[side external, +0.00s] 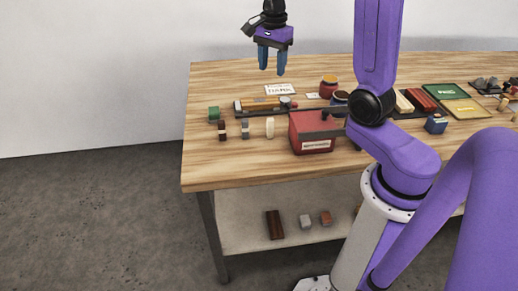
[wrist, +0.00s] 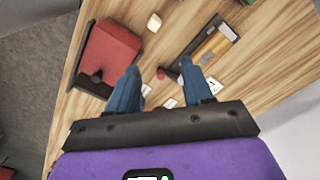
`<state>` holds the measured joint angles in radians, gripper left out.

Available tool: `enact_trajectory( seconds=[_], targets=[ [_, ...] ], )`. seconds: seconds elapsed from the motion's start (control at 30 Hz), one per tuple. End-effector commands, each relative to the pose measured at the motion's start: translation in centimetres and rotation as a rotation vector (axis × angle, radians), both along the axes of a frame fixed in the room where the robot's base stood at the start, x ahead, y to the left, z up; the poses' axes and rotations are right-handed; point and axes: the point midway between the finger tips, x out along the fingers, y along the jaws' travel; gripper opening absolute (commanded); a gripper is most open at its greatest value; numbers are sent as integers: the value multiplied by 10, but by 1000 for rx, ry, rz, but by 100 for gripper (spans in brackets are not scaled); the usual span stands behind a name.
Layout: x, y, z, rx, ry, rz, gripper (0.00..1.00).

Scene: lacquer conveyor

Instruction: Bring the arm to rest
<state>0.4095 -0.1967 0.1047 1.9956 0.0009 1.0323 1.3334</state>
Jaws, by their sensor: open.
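My gripper (side external: 272,71) hangs high above the back left part of the wooden table (side external: 215,170) in the side external view. Its two blue fingers point down, apart and empty, and touch nothing. In the wrist view my gripper (wrist: 160,70) shows its open fingers with bare table and small items beyond them.
A red box (side external: 312,130) stands near the table's front edge; it also shows in the wrist view (wrist: 108,55). Small blocks (side external: 245,130), a white card (side external: 280,89), jars (side external: 328,88) and a green tray (side external: 445,91) lie about.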

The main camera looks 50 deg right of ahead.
Motion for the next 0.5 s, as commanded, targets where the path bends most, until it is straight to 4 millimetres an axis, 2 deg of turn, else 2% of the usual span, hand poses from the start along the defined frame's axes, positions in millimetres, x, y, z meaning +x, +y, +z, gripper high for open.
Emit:
enact_trajectory(
  seconds=[0.03, 0.2, 0.5],
  targets=[
    [-3, 13, 0, -1, -1, 95, 50],
    [-19, 54, 0, -3, -3, 417, 50],
    [-63, 114, -3, -5, -9, 987, 50]
  ],
)
